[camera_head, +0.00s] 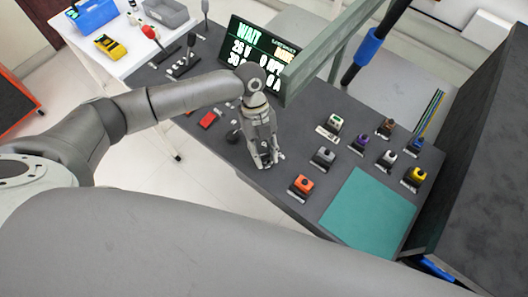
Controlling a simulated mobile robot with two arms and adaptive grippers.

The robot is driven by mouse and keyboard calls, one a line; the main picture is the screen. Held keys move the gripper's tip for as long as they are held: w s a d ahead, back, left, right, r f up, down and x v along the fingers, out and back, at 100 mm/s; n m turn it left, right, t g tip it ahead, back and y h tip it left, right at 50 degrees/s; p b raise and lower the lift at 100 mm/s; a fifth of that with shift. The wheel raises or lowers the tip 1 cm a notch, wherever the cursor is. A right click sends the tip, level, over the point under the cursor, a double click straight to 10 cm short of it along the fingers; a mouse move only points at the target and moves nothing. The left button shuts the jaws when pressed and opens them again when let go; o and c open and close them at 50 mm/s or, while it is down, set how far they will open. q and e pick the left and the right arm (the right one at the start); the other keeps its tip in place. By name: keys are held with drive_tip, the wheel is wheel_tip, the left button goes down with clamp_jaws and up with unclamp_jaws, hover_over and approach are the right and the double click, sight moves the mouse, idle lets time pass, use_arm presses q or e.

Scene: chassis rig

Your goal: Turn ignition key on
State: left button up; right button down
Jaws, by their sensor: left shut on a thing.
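My left gripper (266,159) reaches down to the dark grey console (285,196), left of the grey and orange switches. It is shut on a small dark thing at the console top, most likely the ignition key; the fingers hide most of it, so its turn position cannot be told. A display (262,50) behind the gripper reads "WAIT" with "26 V" below; my arm and a green beam cover part of it. My right gripper is not in view.
Several coloured switches, among them an orange one (301,184) and a grey one (323,156), stand right of the gripper. A teal mat (367,214) lies at the front right. A red rocker (208,119) and levers (186,55) are at left. A green beam (340,45) crosses above.

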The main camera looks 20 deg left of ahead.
use_arm(q)
drive_tip(key=shift+o, duration=0.2)
idle(0.3)
drive_tip(key=o, duration=1)
drive_tip(key=shift+r, duration=0.1)
drive_tip(key=v, duration=1.2)
drive_tip(key=shift+d, duration=0.1)
